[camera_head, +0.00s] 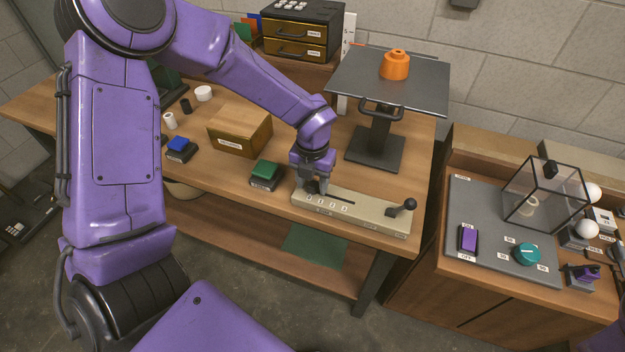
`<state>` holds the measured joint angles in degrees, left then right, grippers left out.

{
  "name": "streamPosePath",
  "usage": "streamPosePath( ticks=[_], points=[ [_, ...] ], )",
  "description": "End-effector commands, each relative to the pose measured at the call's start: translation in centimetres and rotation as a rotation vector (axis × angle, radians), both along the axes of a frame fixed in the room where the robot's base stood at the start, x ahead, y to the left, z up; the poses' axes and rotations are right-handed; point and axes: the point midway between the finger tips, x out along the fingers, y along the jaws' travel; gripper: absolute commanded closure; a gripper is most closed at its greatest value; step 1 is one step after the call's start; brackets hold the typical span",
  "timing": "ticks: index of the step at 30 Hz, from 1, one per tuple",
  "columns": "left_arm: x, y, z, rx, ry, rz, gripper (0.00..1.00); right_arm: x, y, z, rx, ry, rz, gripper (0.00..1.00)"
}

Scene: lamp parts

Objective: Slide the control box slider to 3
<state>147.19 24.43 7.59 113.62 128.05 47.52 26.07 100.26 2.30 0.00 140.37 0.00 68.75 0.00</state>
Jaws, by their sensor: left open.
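The control box (367,217) is a long beige box lying along the front edge of the wooden table. Its top has a dark slot (343,200) and several small number labels beside it, too small to read surely. A lever with a black knob (408,204) stands at its right end. My left gripper (314,190) points down over the left end of the box, at the slot's left end. Its jaws are open. The slider is mostly hidden by the gripper, and I cannot tell whether the fingers touch it. My right gripper is not in view.
A green-topped block (265,174) and a cardboard box (240,132) are left of the gripper. A black stand (376,145) carries a dark plate (425,90) with an orange part (395,65) behind the control box. A grey panel (480,215) with switches is at right.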

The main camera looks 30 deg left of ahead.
Motion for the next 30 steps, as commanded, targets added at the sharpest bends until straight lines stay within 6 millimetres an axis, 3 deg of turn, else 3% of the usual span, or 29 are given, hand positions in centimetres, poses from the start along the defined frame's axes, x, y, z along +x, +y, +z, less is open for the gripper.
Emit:
streamPosePath(
  ticks=[1, 6, 12, 22, 30],
  points=[
    [0.0, 0.0, 0.0, 0.000, 0.000, 0.000, 0.49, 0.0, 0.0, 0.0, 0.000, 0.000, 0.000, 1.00],
    [0.0, 0.0, 0.0, 0.000, 0.000, 0.000, 1.00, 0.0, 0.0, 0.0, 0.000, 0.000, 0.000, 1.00],
    [0.2, -0.5, -0.1, 0.000, -0.001, -0.002, 1.00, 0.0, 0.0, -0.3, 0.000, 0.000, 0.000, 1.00],
    [1.9, -7.4, -0.3, 0.001, -0.003, -0.002, 1.00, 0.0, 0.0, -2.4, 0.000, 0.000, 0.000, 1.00],
    [2.3, -9.2, 0.1, -0.001, -0.003, 0.000, 1.00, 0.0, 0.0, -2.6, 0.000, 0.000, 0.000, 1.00]
  ],
)
